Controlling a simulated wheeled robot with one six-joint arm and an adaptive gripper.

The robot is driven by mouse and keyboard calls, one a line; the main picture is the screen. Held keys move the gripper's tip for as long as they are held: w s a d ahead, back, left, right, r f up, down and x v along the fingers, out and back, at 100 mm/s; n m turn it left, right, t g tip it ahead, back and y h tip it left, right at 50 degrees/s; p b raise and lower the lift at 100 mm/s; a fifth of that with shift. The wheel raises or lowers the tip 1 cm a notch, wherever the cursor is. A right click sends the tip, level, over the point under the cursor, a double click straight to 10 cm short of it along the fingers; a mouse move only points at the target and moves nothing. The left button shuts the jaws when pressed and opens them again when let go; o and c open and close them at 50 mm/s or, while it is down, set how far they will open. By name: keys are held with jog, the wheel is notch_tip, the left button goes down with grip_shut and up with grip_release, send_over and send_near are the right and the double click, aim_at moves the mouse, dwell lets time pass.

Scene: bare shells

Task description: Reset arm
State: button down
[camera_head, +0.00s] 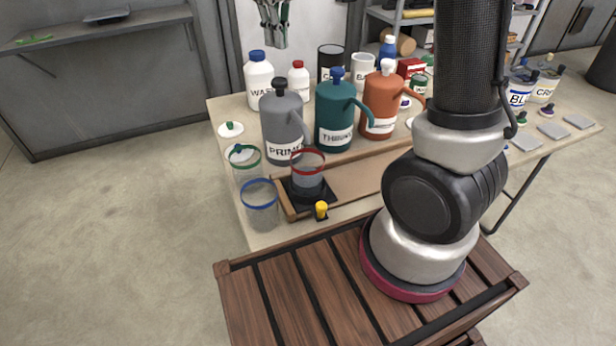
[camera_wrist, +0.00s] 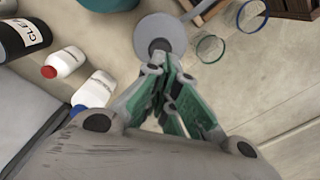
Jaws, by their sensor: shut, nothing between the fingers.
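My gripper (camera_head: 274,42) hangs in the air at the top of the head view, above and behind the left end of the table. Its green-grey fingers are shut and empty. In the wrist view my gripper (camera_wrist: 163,72) points down towards the grey can (camera_wrist: 150,22), apparently with air between. In the head view the grey can (camera_head: 283,128) stands upright on the table, labelled "PRIM" with the rest cut off. My arm covers part of the table's middle and right.
A teal can (camera_head: 334,120) and an orange can (camera_head: 381,105) stand right of the grey one. White bottles (camera_head: 257,80) stand behind. Clear cups with green (camera_head: 245,165), blue (camera_head: 260,205) and red rims (camera_head: 307,168) are at the front left. Floor left of the table is clear.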

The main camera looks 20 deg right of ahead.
dwell(0.3)
jog(key=s+d+m+t, duration=0.1)
jog(key=s+d+m, duration=0.1)
jog(key=s+d, duration=0.3)
jog(key=s+d+r+m+t, duration=0.1)
jog(key=s+d, duration=0.4)
jog(key=s, duration=0.7)
jog(key=s+d+m+t, duration=0.2)
jog(key=s+d, duration=0.3)
jog(key=s, duration=0.4)
jog(key=shift+r+m, duration=0.15)
jog(key=shift+m, duration=0.35)
